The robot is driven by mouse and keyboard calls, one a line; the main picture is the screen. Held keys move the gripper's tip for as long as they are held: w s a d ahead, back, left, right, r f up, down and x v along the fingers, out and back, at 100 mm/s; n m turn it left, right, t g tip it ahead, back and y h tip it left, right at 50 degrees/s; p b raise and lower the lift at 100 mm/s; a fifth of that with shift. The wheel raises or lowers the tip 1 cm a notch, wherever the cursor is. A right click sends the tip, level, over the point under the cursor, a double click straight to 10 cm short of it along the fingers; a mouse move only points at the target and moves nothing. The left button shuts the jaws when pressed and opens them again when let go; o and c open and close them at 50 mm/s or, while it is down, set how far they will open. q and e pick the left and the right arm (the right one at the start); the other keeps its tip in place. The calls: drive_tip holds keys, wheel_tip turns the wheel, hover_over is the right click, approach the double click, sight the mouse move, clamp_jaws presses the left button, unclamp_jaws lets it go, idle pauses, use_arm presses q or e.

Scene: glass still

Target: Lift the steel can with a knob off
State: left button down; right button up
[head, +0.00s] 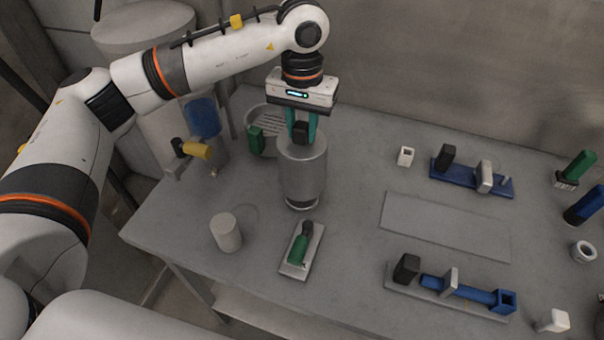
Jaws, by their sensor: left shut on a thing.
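The steel can (302,175) is a grey metal cylinder at the centre-left of the table in the head view. It has a dark knob (300,133) on its top. My left gripper (301,135) comes down from above and is shut on the knob, with its green fingers on either side. A narrower ring-like base (302,204) shows at the can's lower end. I cannot tell whether the can rests on it or hangs just above it. My right gripper is not in view.
A plain grey cylinder (226,233) and a plate with a green-handled piece (301,249) stand in front. Behind the can is a round slotted dish (266,127). Blue fixtures (470,177) stand to the right. A flat grey plate (446,226) lies at centre right.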

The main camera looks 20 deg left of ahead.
use_arm(q)
drive_tip(key=shift+r+p, duration=0.4)
drive_tip(key=shift+r, duration=0.95)
idle(0.6)
